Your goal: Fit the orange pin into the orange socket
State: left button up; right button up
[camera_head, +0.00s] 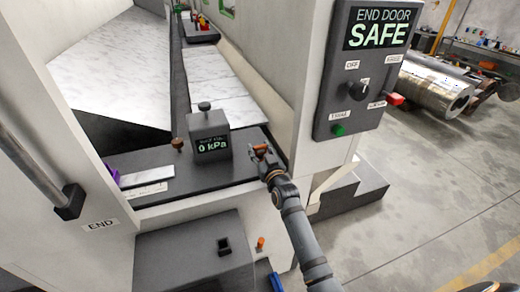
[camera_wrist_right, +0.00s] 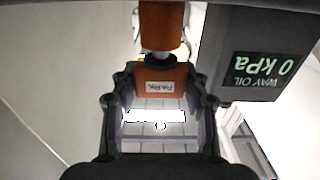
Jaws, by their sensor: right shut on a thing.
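My right gripper (camera_head: 260,153) is at the right end of the dark machine ledge, to the right of the 0 kPa box. It is shut on an orange block, which also shows between the fingers in the right wrist view (camera_wrist_right: 158,82) with a PARK label. An orange cylinder (camera_wrist_right: 161,24) with a pale neck is above the block in that view; I cannot tell whether the two are one piece. A small orange peg-like part (camera_head: 261,243) is on the lower machine front. I cannot make out which part is the orange socket. My left gripper is out of view.
A dark grey 0 kPa box (camera_head: 210,137) with a knob on top stands left of the gripper. A brown-orange knob (camera_head: 178,145) is beside it. The END DOOR panel (camera_head: 360,70) is up on the right. A dark slot (camera_head: 224,246) is in the lower front.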

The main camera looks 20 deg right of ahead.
jog(key=shift+w+r+p, duration=0.1)
jog(key=shift+r+p, duration=0.4)
jog(key=shift+p, duration=0.1)
jog(key=shift+r+p, duration=0.55)
jog(key=shift+r, duration=0.15)
dwell(0.9)
jog(key=shift+f+b, duration=0.9)
jog(key=shift+f, duration=0.45)
jog(key=o, duration=1.2)
jog(key=shift+o, duration=0.2)
jog(key=shift+s+f, duration=0.1)
jog(key=shift+s, duration=0.1)
jog(key=s, duration=1.1)
jog(key=shift+s+d+r, duration=0.2)
jog(key=shift+s, duration=0.2)
